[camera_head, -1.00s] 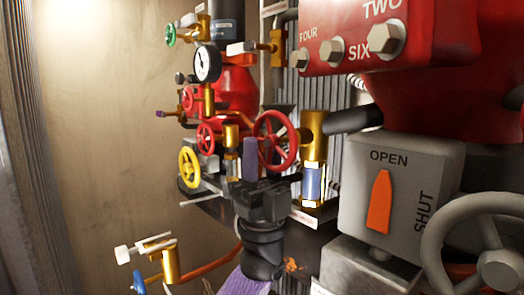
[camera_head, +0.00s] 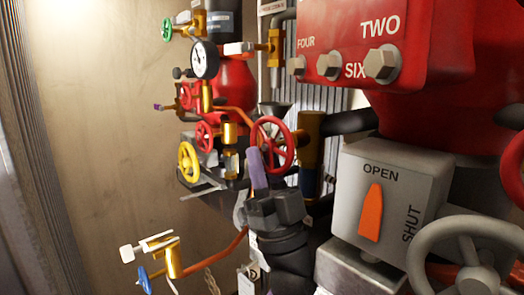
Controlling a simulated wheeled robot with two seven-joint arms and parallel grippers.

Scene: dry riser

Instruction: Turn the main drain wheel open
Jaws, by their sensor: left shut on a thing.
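A red handwheel (camera_head: 290,146) stands near the middle of the head view, on the end of an orange pipe. No label shows on it, so I cannot tell by name whether it is the main drain wheel. My left gripper (camera_head: 255,156) comes up from below with its purple-grey fingers at the wheel's lower left rim. It is shut on this wheel, and the fingers hide part of the rim. My right gripper is not in view.
A grey box (camera_head: 392,205) marked OPEN and SHUT, with an orange pointer (camera_head: 370,212), stands close on the right. A grey handwheel (camera_head: 470,250) is in front. A yellow wheel (camera_head: 188,162), smaller red wheels (camera_head: 204,136) and a gauge (camera_head: 205,60) are at left.

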